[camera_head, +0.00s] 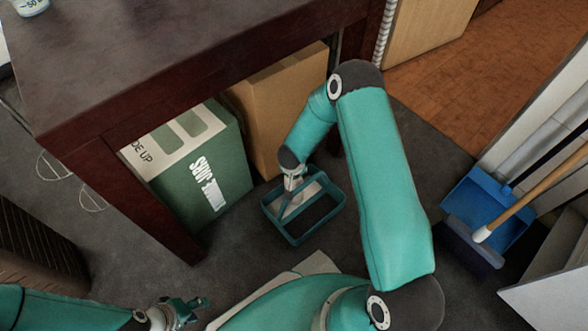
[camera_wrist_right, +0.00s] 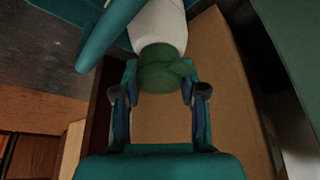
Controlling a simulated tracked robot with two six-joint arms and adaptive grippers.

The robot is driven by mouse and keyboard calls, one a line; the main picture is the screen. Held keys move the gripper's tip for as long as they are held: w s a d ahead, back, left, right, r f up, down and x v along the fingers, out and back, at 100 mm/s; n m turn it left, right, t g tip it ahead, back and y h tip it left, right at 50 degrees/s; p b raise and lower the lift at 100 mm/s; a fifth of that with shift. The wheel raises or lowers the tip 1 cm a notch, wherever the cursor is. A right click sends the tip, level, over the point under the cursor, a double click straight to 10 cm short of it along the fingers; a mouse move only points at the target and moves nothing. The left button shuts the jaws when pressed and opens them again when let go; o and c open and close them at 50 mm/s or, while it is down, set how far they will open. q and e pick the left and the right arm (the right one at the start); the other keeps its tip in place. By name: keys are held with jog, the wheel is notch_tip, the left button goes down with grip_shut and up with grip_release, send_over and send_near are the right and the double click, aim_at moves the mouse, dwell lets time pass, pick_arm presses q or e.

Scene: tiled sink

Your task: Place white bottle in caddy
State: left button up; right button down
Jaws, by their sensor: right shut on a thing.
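The white bottle (camera_wrist_right: 158,26) with a green cap (camera_wrist_right: 164,72) is held by my right gripper (camera_wrist_right: 160,88), whose fingers are shut on the cap from both sides. The teal caddy (camera_head: 296,240) stands on the dark floor in the head view, and its handle (camera_wrist_right: 103,36) crosses beside the bottle in the wrist view. In the head view the white bottle shows within the caddy's frame, below my right gripper (camera_head: 292,178); whether it touches the caddy's bottom is hidden. My left gripper (camera_head: 190,308) is low at the bottom left, apart from the caddy; its opening is unclear.
A dark wooden table (camera_head: 130,50) stands at upper left, with a small white container (camera_head: 30,6) on it. A green box (camera_head: 195,165) and a cardboard box (camera_head: 275,95) are under it. A blue dustpan (camera_head: 480,205) and a broom (camera_head: 475,243) are at right.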

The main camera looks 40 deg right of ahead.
jog(key=c, duration=0.6)
grip_release()
jog(key=shift+c, duration=0.2)
jog(key=shift+r, duration=0.1)
jog(key=p+v, duration=0.6)
jog(key=v, duration=0.6)
jog(key=s+a+f+n+g+y, duration=0.2)
jog(key=s+a+n+y, duration=0.4)
jog(key=s+a, duration=1)
jog(key=shift+s+a+f+g+y, duration=0.2)
jog(key=shift+s+a+g+y, duration=0.1)
jog(key=shift+a+g+y, duration=0.25)
